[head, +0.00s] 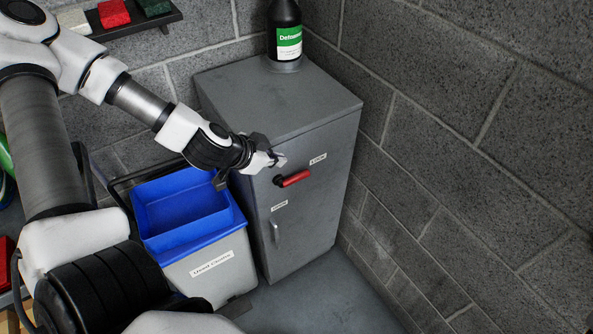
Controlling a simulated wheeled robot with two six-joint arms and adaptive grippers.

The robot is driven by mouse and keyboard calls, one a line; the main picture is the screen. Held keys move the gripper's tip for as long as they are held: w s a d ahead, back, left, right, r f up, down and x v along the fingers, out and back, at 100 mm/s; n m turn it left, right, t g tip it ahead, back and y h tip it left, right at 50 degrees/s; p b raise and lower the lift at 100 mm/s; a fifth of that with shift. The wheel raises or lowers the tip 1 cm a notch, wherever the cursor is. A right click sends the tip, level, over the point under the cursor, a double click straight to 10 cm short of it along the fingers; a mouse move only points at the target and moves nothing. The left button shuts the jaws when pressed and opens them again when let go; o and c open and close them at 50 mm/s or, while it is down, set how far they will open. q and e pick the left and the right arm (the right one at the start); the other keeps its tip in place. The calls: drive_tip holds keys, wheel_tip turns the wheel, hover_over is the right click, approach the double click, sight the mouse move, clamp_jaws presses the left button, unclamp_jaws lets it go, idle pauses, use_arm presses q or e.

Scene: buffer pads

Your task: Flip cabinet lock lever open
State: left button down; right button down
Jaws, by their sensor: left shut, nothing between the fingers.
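The grey metal cabinet (320,112) stands in the corner against the block walls. Its lock lever (295,179) is red on a dark pivot on the front face, pointing right and slightly up. A small label (318,159) sits above right of the lever and another label (279,206) sits below left. A metal door handle (275,233) is lower on the door. My left gripper (279,160) is shut and empty at the cabinet front, just above and left of the lever pivot. I cannot tell whether it touches the cabinet. My right gripper is not in view.
A dark bottle with a green and white label (288,40) stands on the cabinet top. A grey bin with blue trays (210,270) stands left of the cabinet, below my left arm. A shelf with coloured pads (114,13) is at upper left. Floor is clear in front of the cabinet.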

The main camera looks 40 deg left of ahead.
use_arm(q)
drive_tip(key=shift+f, duration=0.1)
drive_tip(key=b, duration=0.8)
hover_over(304, 173)
drive_tip(key=s, duration=0.3)
wheel_tip(304, 173, down, 8)
drive_tip(key=shift+w+a+f, duration=0.15)
drive_tip(key=shift+a+f, duration=0.05)
drive_tip(key=shift+f, duration=0.8)
drive_tip(key=shift+a+f+b, duration=0.2)
drive_tip(key=shift+f+b, duration=0.1)
drive_tip(key=shift+f, duration=0.15)
